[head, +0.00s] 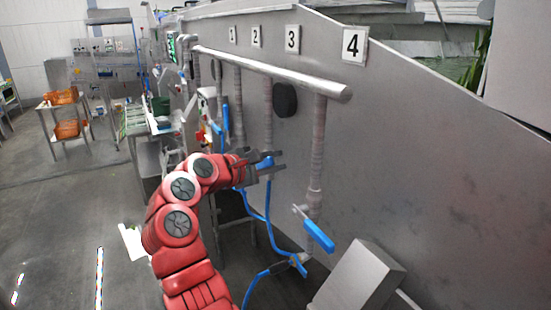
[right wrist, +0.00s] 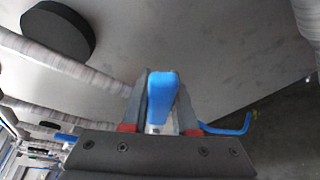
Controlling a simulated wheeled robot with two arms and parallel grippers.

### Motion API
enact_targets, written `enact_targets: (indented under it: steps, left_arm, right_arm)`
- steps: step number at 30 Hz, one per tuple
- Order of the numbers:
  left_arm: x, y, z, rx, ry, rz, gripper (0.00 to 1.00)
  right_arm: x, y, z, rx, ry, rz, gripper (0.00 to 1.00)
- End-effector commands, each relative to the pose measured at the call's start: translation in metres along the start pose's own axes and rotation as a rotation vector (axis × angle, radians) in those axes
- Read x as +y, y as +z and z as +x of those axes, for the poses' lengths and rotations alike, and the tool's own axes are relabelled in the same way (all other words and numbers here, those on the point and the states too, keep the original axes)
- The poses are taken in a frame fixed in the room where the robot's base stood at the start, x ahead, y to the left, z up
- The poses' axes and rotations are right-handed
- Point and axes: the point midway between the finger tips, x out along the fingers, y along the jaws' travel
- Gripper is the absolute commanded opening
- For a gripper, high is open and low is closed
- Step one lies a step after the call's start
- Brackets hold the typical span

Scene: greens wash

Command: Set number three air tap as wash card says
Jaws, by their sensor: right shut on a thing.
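Number plate 3 (head: 292,39) is on the grey metal wall in the head view. My right gripper (head: 269,164) is at the lower part of the drop pipe (head: 268,103) that hangs left of and below that plate. It is shut on a blue tap handle (head: 264,161). In the right wrist view, the blue handle (right wrist: 161,92) stands between the two fingers, its end facing the camera. The gripper partly hides the tap body. I cannot read a wash card in these frames. My left gripper is not in view.
A neighbouring tap's blue handle (head: 319,235) slants down below plate 4 (head: 354,45). Another blue handle (head: 226,117) is farther left. A round black disc (head: 285,99) sits on the wall. Blue hoses (head: 262,272) hang below. A grey box (head: 358,277) stands at lower right.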

Motion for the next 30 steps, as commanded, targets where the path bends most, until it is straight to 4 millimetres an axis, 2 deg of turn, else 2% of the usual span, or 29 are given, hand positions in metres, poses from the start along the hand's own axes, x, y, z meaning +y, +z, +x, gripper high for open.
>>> enact_targets:
  steps: [14, 15, 19, 20, 30]
  left_arm:
    - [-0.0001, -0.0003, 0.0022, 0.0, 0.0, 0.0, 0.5]
    - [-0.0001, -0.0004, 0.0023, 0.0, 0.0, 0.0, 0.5]
    - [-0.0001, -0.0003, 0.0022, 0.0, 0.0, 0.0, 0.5]
    - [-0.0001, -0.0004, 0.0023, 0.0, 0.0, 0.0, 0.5]
    - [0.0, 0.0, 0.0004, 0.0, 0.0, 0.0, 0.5]
  right_arm:
    - [0.0011, -0.0005, 0.0, 0.0, -0.006, -0.017, 0.0]
    - [0.0011, -0.0005, 0.0, 0.0, -0.006, -0.017, 0.31]
    - [0.0012, -0.0003, 0.0001, 0.0, -0.006, -0.016, 0.54]
    - [0.0012, -0.0003, 0.0001, 0.0, -0.006, -0.016, 0.57]
    - [0.0006, -0.0009, -0.0025, 0.001, -0.006, -0.016, 0.57]
